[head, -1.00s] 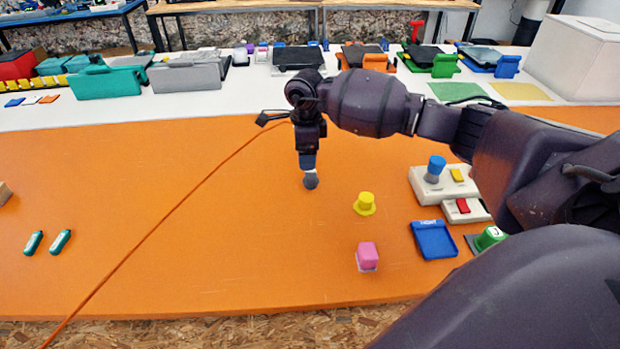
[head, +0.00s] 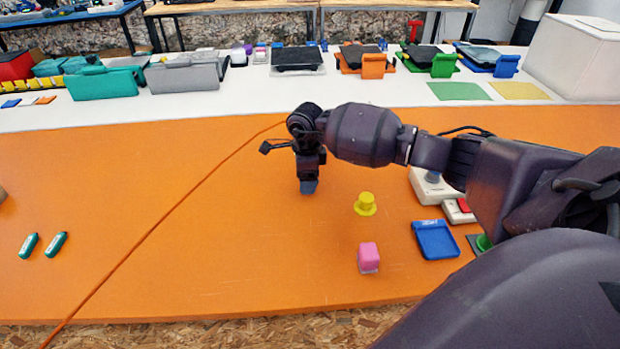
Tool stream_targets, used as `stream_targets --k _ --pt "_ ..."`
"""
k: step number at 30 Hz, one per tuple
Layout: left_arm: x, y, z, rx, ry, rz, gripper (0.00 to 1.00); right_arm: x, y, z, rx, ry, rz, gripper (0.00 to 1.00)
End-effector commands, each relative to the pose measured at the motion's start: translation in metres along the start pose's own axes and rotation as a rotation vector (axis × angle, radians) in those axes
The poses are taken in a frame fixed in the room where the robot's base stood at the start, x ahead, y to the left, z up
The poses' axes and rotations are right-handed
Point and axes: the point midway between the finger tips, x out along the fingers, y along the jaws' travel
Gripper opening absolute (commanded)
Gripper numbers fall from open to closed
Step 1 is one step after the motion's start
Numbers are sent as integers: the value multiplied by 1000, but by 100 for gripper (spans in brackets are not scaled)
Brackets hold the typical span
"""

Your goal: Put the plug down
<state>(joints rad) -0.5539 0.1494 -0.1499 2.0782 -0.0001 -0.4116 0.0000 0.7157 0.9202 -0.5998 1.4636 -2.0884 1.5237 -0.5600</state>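My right gripper (head: 309,187) points straight down over the middle of the orange table, its blue-grey fingertips close to the surface. The fingers overlap from this side, so their gap is hidden. I cannot make out a plug at the tips; one may be hidden behind them. A yellow flanged peg (head: 366,204) stands upright to the right of the gripper, apart from it. A pink block (head: 369,257) stands nearer the front edge. I cannot tell whether either is the plug. My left gripper is out of view.
A blue tray (head: 436,240) and a white box (head: 425,186), partly behind my arm, are at the right. Two green capsules (head: 42,245) lie at the left. The orange surface left of the gripper is mostly clear.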

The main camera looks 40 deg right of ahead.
Motion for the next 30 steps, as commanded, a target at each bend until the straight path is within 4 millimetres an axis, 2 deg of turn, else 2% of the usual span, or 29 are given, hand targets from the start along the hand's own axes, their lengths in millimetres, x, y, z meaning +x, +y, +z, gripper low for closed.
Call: stream_targets --k 1,9,16,20,26,30 --pt "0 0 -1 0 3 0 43 0 0 0 0 0 0 63" --pt "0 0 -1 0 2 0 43 0 0 0 0 0 0 25" --pt "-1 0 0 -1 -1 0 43 -3 0 0 0 0 -1 24" --pt "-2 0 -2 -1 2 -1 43 -14 -1 0 -1 -1 -5 24" --pt "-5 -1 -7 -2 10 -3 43 -55 -2 0 -1 -2 -8 24" --pt "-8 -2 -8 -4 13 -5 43 -92 -1 0 -1 -1 -9 24"
